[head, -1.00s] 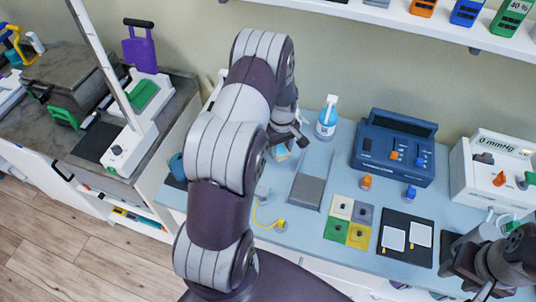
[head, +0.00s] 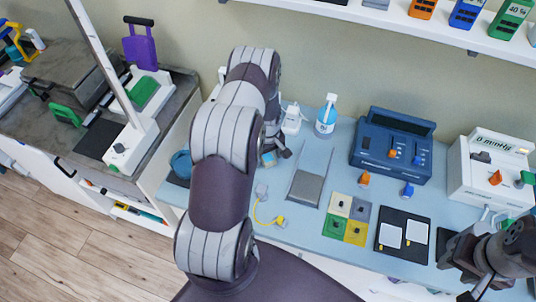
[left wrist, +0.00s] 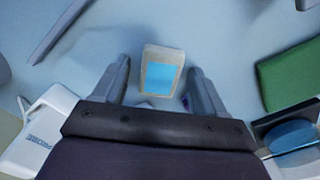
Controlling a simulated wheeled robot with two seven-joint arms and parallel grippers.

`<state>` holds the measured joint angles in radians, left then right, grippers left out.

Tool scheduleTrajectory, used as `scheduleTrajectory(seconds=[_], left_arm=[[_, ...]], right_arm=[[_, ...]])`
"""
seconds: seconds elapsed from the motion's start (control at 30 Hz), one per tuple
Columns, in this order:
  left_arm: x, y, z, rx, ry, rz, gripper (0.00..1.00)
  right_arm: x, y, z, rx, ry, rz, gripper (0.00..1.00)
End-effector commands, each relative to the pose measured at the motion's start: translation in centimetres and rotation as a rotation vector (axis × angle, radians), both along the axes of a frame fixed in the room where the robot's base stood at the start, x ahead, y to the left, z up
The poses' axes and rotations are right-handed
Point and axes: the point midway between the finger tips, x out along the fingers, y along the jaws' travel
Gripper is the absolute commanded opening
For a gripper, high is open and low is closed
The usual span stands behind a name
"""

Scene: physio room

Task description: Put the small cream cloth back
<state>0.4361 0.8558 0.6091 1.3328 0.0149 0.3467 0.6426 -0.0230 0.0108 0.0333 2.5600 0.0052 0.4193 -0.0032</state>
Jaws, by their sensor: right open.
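A small cream block with a light blue face (left wrist: 163,76) lies between the fingertips of my left gripper (left wrist: 158,80) in the left wrist view. The fingers are apart, with a gap on each side of it. In the head view my left gripper (head: 278,154) is low over the counter, partly hidden by my arm, and the block (head: 268,158) shows beside it. A cream square (head: 340,204) with a dark knob lies in a group of coloured squares. I cannot tell which is the cream cloth. My right gripper (head: 474,292) is open at the lower right.
A grey tray (head: 306,187) lies right of my left gripper. A spray bottle (head: 326,118) and a white device (head: 292,120) stand behind.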

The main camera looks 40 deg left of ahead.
Motion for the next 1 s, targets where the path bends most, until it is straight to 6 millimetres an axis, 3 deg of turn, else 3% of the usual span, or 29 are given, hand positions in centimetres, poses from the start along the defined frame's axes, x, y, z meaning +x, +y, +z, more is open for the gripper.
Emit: scheduleTrajectory(seconds=[0.17, 0.33, 0.63, 0.83, 0.93, 1.0], left_arm=[[0.0, 0.0, 0.1, 0.0, 0.0, 0.0, 0.72], [0.1, 0.1, 1.5, 0.001, -0.002, 0.0, 0.72], [0.1, 0.1, 8.8, 0.002, -0.005, 0.0, 0.72], [0.0, -0.1, 11.9, 0.0, -0.001, -0.007, 0.72], [-0.3, -2.7, 14.6, 0.008, -0.016, -0.138, 0.72], [-1.6, -6.6, 17.7, 0.019, -0.038, -0.338, 0.72]], right_arm=[[0.0, 0.0, 0.1, 0.0, 0.0, 0.0, 0.43], [0.0, 0.0, -0.2, 0.0, 0.0, 0.0, 0.43], [0.0, 0.0, -1.7, 0.0, 0.0, 0.0, 0.43], [0.0, 0.0, -2.1, 0.0, 0.0, 0.0, 0.43], [0.0, 0.0, -2.1, 0.0, 0.0, 0.0, 0.43], [0.0, 0.0, -2.0, 0.0, 0.0, 0.0, 0.43]])
